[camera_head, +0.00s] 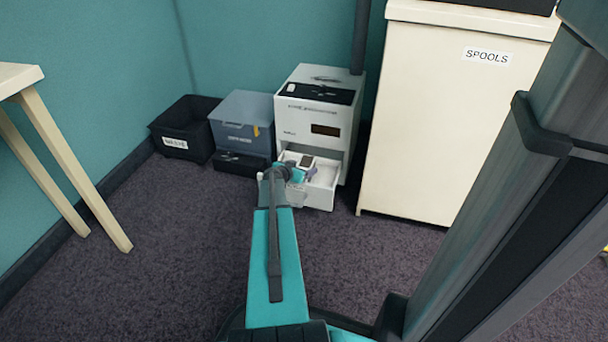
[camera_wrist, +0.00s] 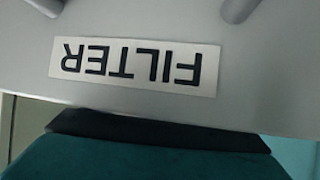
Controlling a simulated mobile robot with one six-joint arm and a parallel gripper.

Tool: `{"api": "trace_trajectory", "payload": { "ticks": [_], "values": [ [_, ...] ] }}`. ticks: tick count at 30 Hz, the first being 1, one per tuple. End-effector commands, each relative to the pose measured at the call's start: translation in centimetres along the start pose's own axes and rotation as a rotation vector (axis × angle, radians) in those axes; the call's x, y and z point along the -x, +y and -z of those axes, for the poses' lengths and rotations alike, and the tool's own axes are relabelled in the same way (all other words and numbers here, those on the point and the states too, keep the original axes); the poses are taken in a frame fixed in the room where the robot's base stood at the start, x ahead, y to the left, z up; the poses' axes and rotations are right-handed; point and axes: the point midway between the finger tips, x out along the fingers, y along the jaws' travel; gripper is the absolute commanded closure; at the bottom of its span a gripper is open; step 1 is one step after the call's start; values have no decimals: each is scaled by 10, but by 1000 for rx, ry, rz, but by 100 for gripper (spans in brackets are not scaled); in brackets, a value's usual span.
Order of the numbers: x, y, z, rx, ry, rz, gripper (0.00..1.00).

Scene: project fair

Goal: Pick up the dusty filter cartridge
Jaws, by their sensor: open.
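I cannot make out the dusty filter cartridge in either view. In the head view, my gripper (camera_head: 304,168) is over the pulled-out drawer (camera_head: 322,190) at the bottom of a white machine (camera_head: 318,118). Its jaws are open, and the fingertips are small and partly hidden by my teal arm. Part of the drawer's inside is covered by the gripper and wrist. The wrist view shows a pale grey surface close up, with a label reading FILTER (camera_wrist: 135,67) upside down. No cartridge shows between fingers there.
Left of the machine stand a blue-grey bin (camera_head: 243,115), a low black box (camera_head: 240,163) and a black bin (camera_head: 186,120). A cream cabinet labelled SPOOLS (camera_head: 440,120) is close on the right. A table (camera_head: 75,160) is at the left. Carpet between is clear.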

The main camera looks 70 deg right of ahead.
Motion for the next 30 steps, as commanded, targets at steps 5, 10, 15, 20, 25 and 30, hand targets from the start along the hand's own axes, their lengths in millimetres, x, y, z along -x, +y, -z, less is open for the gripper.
{"api": "trace_trajectory", "payload": {
  "ticks": [5,10,15,20,25,30],
  "values": [
    [0,0,0,0,0,0,25],
    [0,0,0,0,0,0,25],
    [1,0,0,0,0,0,42],
    [1,0,0,0,0,0,69],
    [1,0,0,0,0,0,76],
    [1,0,0,0,0,0,76]
  ]
}}
